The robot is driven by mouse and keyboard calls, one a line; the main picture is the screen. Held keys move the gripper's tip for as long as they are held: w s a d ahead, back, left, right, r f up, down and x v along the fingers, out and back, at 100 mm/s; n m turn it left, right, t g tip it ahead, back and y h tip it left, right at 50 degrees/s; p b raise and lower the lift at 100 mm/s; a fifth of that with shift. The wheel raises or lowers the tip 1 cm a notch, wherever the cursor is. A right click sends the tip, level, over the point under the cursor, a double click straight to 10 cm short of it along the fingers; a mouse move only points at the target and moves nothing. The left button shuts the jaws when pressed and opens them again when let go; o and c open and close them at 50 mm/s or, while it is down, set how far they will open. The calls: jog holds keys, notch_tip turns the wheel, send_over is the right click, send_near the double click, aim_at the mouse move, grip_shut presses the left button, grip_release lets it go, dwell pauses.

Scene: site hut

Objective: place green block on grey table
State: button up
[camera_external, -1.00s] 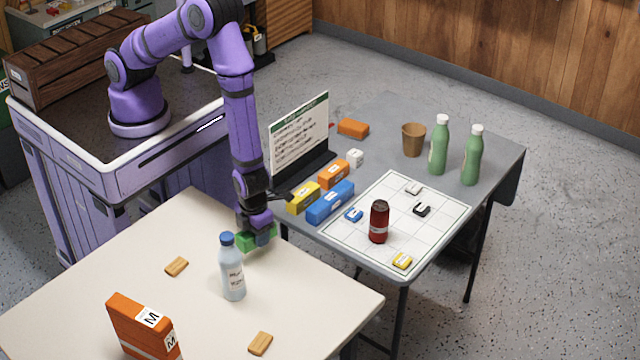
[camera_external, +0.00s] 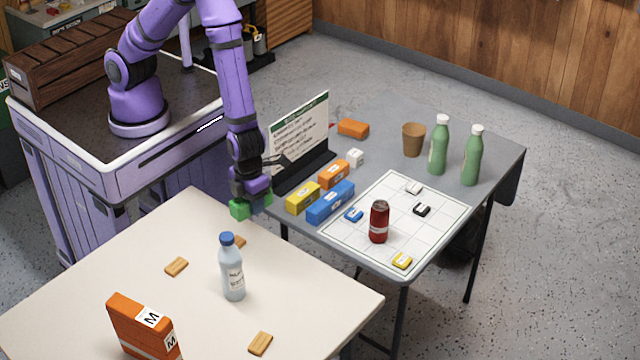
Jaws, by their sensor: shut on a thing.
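My gripper (camera_external: 252,192) is shut on the green block (camera_external: 239,209) and holds it in the air, over the far corner of the cream table in the picture. The block shows on both sides of the fingers, which hide its middle. The grey table (camera_external: 384,118) stands to the right, and its left edge is just right of my gripper.
On the grey table stand a sign (camera_external: 299,135), yellow (camera_external: 303,197), blue (camera_external: 330,203) and orange (camera_external: 333,174) blocks, a gridded sheet (camera_external: 447,215) with a red can (camera_external: 379,222), a brown cup (camera_external: 413,140) and green bottles (camera_external: 439,146). The cream table (camera_external: 120,250) holds a clear bottle (camera_external: 231,268).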

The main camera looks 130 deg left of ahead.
jog(key=w+a, duration=0.5)
jog(key=a, duration=0.5)
jog(key=n, duration=0.2)
send_over(366, 179)
notch_tip(366, 179, down, 11)
jog(key=shift+r, duration=0.1)
jog(key=shift+f, duration=2.15)
jog(key=o, duration=1)
jog(key=shift+f, duration=0.15)
